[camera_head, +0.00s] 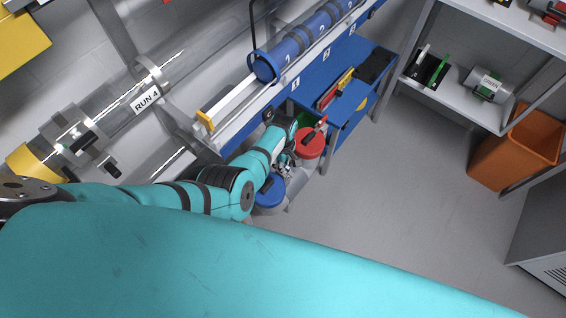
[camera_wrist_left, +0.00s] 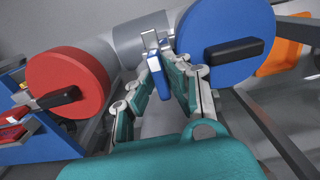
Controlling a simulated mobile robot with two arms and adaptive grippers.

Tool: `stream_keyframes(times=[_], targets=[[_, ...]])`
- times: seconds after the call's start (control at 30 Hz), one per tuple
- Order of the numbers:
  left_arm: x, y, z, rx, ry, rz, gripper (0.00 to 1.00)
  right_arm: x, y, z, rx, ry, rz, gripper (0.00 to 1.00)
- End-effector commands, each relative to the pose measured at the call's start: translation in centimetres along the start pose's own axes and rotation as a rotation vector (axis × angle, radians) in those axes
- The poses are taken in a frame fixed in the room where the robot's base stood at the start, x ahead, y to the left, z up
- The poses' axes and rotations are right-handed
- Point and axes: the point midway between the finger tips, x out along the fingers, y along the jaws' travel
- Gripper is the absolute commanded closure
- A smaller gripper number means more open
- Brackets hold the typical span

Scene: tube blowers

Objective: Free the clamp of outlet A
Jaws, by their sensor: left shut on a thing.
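My left gripper (camera_head: 282,168) reaches down between a red round cap (camera_head: 309,143) and a blue round cap (camera_head: 270,192). In the left wrist view the gripper (camera_wrist_left: 163,62) is shut on a small blue lever-like piece (camera_wrist_left: 160,84), which looks like a clamp lever. Silver clamp parts (camera_wrist_left: 151,40) show just beyond the fingertips, in front of a grey pipe (camera_wrist_left: 128,40). The red cap (camera_wrist_left: 68,82) is left of the fingers and the blue cap (camera_wrist_left: 226,42) right, each with a black handle. No outlet letter is readable. My right gripper is not in view.
A blue workbench (camera_head: 352,88) with tools stands beyond the caps. Clear tubing labelled RUN 4 (camera_head: 146,100) runs along the wall at left. An orange bin (camera_head: 515,150) and grey shelf (camera_head: 455,95) stand at right. The floor between is clear.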

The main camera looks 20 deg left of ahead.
Motion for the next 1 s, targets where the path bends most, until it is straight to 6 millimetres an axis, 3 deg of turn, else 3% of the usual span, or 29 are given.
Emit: stream_keyframes(times=[0.3,0.33,0.5,1.0], targets=[[0.07,-0.06,0.18,-0.006,-0.004,-0.001,1.0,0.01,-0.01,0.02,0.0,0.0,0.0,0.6],[0.07,-0.07,0.18,-0.006,-0.005,-0.001,0.85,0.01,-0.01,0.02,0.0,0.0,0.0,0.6],[0.05,-0.05,0.12,-0.005,-0.003,-0.001,0.64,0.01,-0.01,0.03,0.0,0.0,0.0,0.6],[0.0,0.01,-0.01,0.017,0.0,0.0,0.64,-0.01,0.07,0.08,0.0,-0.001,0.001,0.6]])
